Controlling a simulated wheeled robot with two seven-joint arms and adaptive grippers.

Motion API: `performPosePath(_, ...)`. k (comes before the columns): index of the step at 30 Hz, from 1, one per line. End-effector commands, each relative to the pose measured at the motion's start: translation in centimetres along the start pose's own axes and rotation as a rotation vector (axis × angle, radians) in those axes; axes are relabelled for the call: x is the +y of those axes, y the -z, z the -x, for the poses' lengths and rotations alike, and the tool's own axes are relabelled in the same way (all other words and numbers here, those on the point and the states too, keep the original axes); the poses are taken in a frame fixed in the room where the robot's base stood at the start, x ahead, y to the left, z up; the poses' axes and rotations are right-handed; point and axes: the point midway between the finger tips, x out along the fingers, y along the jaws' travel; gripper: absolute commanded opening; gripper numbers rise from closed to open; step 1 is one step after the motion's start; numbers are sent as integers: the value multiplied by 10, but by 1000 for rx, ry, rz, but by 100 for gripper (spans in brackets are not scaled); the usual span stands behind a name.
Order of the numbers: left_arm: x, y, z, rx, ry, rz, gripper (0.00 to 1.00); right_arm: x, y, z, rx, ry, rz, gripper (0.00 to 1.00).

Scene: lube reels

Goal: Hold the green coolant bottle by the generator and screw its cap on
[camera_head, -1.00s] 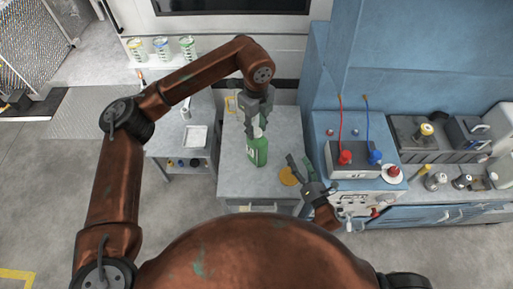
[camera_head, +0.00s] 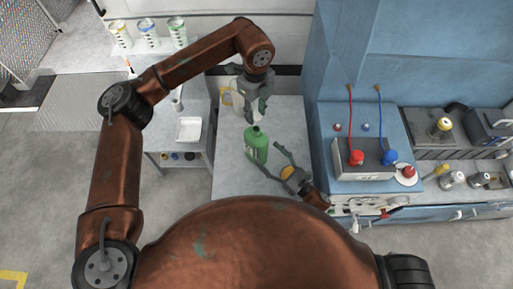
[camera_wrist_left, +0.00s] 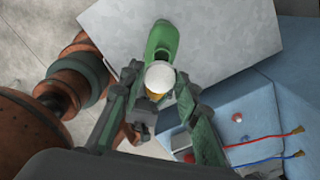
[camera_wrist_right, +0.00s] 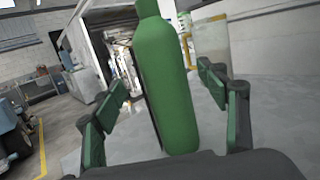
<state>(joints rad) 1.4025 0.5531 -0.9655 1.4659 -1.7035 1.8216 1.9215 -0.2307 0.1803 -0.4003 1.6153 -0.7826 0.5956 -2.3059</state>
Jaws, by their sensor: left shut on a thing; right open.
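The green coolant bottle (camera_head: 257,148) stands upright on the grey worktable, its mouth seemingly uncovered. My left gripper (camera_head: 255,112) is over the bottle's neck. In the left wrist view its fingers are shut on the round white cap (camera_wrist_left: 160,76), with the bottle (camera_wrist_left: 162,40) beyond it. My right gripper (camera_head: 263,157) is open and low by the bottle. In the right wrist view the bottle (camera_wrist_right: 168,85) stands between and beyond the open fingers, apparently apart from both.
A pale jug (camera_head: 240,98) stands behind the left gripper. A white tray (camera_head: 189,130) is on the left cart.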

Motion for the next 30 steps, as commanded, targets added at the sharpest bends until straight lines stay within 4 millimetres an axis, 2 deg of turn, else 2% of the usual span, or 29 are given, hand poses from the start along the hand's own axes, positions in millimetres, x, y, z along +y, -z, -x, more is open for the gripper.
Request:
performPosePath(5,-1,0,-1,1,-1,-1,20,-2,-1,-15,-3,1,-1,67)
performPosePath(12,-2,1,-1,1,-1,-4,20,-2,-1,-49,-2,4,-2,67)
performPosePath(18,-2,1,-1,1,-1,-4,20,-3,0,-69,0,4,-1,67)
performPosePath(30,-2,1,-1,1,-1,-3,20,-2,0,-74,0,5,-1,66)
